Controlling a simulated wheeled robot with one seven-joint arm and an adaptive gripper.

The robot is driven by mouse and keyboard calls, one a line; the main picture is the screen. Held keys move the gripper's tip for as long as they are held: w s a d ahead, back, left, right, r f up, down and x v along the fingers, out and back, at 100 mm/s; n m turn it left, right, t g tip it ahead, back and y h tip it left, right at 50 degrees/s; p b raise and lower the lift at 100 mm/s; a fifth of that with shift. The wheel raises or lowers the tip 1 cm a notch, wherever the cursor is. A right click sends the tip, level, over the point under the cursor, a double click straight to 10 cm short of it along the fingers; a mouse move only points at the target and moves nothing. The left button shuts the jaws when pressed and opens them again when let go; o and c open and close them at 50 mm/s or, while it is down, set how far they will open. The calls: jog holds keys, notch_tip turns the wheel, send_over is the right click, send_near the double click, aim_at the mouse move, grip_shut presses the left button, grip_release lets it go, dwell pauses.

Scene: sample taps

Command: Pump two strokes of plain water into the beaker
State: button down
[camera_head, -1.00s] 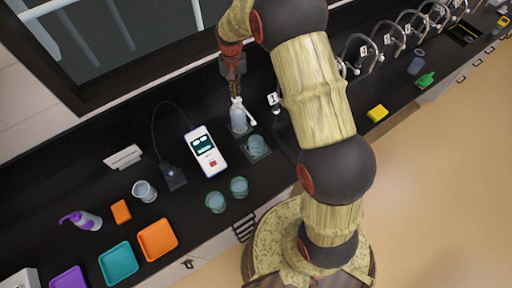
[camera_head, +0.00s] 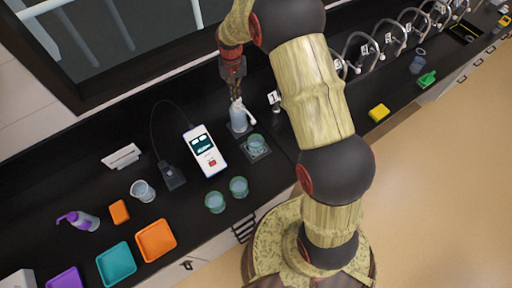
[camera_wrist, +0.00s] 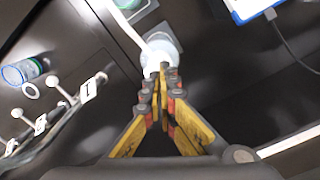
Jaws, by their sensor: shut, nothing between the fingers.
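A clear pump bottle with a white pump head and spout (camera_head: 238,115) stands on the dark counter; the wrist view shows its white top (camera_wrist: 160,50). My gripper (camera_head: 236,97) is shut and empty, its fingertips at the top of the pump head; I cannot tell whether they touch it. In the wrist view the closed fingertips (camera_wrist: 162,72) overlap the pump top. A glass beaker (camera_head: 256,143) sits on a dark square pad in front of the bottle, by its spout. Its fill level is too small to tell.
A white meter (camera_head: 204,151) stands left of the bottle. Two more beakers (camera_head: 215,202) (camera_head: 239,187) stand near the front edge. Numbered taps (camera_head: 362,50) line the back right. A purple-topped bottle (camera_head: 80,220) and coloured trays (camera_head: 116,264) lie left.

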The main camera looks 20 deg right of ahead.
jog(key=shift+f, duration=0.4)
jog(key=shift+s, duration=0.1)
jog(key=shift+r, duration=0.1)
jog(key=shift+r+p, duration=0.6)
jog(key=shift+r, duration=0.9)
jog(key=shift+f, duration=0.2)
jog(key=shift+f+b, duration=0.9)
jog(key=shift+f, duration=0.45)
jog(key=shift+r, duration=0.1)
jog(key=shift+r+p, duration=0.7)
jog(key=shift+r, duration=0.8)
jog(key=shift+r, duration=0.1)
